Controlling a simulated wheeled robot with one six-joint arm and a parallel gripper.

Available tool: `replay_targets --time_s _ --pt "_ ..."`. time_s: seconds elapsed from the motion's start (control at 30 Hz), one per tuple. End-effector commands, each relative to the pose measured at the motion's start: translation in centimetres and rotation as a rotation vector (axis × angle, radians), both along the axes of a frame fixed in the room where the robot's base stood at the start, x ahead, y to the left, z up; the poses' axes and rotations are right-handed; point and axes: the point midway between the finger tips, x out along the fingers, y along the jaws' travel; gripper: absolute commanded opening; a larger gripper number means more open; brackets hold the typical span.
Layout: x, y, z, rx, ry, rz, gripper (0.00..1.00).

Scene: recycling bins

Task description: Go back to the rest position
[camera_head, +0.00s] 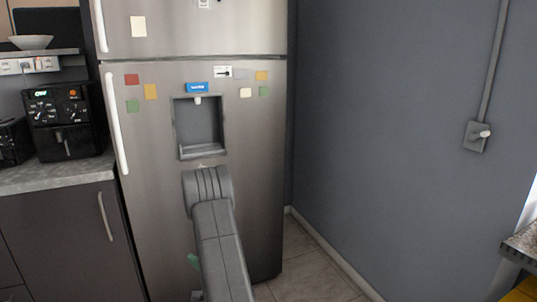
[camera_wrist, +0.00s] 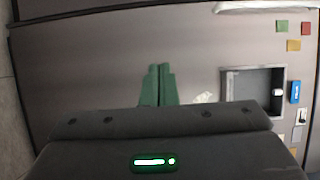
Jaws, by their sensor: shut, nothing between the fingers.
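My gripper (camera_wrist: 158,84) shows in the wrist view with its two green fingers side by side and touching. Nothing is between them. In the head view my grey arm reaches up in front of the fridge, and a small green part of the gripper (camera_head: 193,261) shows at its left side; the rest is hidden behind the arm. The steel fridge (camera_head: 250,150) stands ahead and fills most of the wrist view (camera_wrist: 100,60), turned sideways. I cannot tell the gap between the fingers and the fridge door.
The fridge has a recessed dispenser (camera_head: 199,125), coloured notes and long white handles (camera_head: 116,125). A counter (camera_head: 60,175) with a black air fryer (camera_head: 66,122) stands at left. A grey wall (camera_head: 400,130) is at right. Tiled floor (camera_head: 310,265) shows between fridge and wall.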

Motion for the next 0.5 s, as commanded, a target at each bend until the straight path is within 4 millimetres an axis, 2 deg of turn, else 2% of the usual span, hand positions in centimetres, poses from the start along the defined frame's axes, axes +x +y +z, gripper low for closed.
replay_targets --time_s 0.03,0.2,0.5 --pt "-0.4 -1.1 0.1 -0.001 0.003 -0.003 0.0" --pt "-1.9 -4.0 0.1 0.0 0.004 0.0 0.0" --pt "-3.7 -8.5 0.1 0.0 0.003 0.0 0.0"
